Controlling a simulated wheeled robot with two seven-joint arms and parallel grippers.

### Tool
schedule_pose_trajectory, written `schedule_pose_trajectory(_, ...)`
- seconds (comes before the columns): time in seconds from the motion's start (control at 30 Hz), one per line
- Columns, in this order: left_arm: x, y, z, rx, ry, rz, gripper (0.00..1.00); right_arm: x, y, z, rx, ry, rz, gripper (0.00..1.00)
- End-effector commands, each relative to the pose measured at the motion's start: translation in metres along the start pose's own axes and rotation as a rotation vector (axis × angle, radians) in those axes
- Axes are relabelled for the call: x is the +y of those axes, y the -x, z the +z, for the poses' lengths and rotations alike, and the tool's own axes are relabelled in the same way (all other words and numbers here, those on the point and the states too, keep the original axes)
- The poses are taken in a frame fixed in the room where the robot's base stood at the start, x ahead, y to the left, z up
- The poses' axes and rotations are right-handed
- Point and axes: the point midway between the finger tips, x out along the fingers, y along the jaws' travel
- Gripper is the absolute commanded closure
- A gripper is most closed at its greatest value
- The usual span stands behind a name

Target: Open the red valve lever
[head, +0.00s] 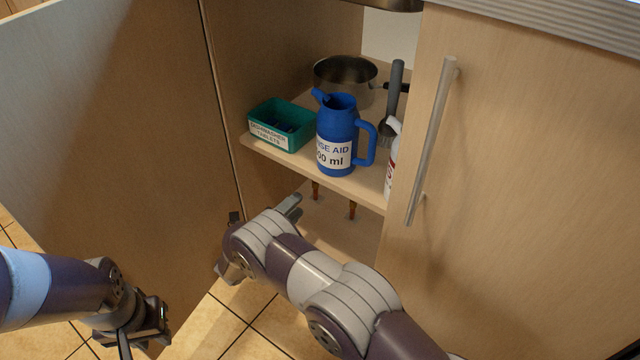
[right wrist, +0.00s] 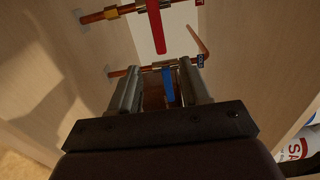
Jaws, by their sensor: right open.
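In the right wrist view, the red valve lever (right wrist: 159,28) lies crosswise to the upper copper pipe (right wrist: 128,10), beyond my right gripper's fingertips and near the top of the picture. It is not visible in the head view. My right gripper (right wrist: 160,68) is open and empty, with its fingers apart. A blue lever (right wrist: 168,84) on a lower pipe shows in the gap between the fingers; I cannot tell whether they touch it. In the head view my right arm reaches in below the shelf. My left gripper (head: 140,328) is low at the left; its jaws are unclear.
The cabinet shelf (head: 300,172) above my right gripper holds a teal tablets box (head: 281,126), a blue rinse aid jug (head: 338,135), a pot (head: 345,72), a brush (head: 393,95) and a white bottle (head: 392,160). The left door (head: 130,130) stands open; the right door (head: 520,180) is shut.

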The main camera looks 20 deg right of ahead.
Motion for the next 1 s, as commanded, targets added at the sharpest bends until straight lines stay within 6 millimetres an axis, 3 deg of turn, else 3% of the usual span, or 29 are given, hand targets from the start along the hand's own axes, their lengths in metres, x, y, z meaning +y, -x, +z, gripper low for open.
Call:
schedule_pose_trajectory(0.1, 0.000, -0.026, 0.003, -0.001, 0.000, 0.000, 0.70, 0.009, -0.031, -0.001, 0.004, -0.001, 0.000, 0.53)
schedule_pose_trajectory(0.4, 0.000, -0.063, 0.008, -0.001, 0.000, 0.000, 0.70, 0.007, -0.097, 0.000, 0.000, 0.003, 0.001, 0.53)
schedule_pose_trajectory(0.57, 0.000, -0.068, 0.008, -0.001, 0.000, 0.000, 0.70, 0.003, -0.110, 0.000, -0.002, 0.004, 0.002, 0.53)
schedule_pose_trajectory(0.8, 0.000, -0.066, 0.008, 0.000, 0.000, 0.000, 0.70, 0.001, -0.111, 0.000, -0.003, 0.005, 0.002, 0.53)
schedule_pose_trajectory(0.87, 0.000, -0.066, 0.008, 0.000, 0.000, 0.000, 0.70, 0.001, -0.111, 0.000, -0.003, 0.006, 0.002, 0.69)
schedule_pose_trajectory(0.93, 0.000, -0.066, 0.008, 0.000, 0.000, 0.000, 0.70, 0.001, -0.111, 0.000, -0.003, 0.006, 0.002, 0.92)
schedule_pose_trajectory(0.97, 0.000, -0.066, 0.008, 0.000, 0.000, 0.000, 0.70, 0.002, -0.111, 0.000, -0.003, 0.006, 0.002, 1.00)
schedule_pose_trajectory(1.0, 0.000, -0.066, 0.008, 0.000, 0.000, 0.000, 0.70, 0.002, -0.111, 0.000, -0.003, 0.006, 0.002, 1.00)
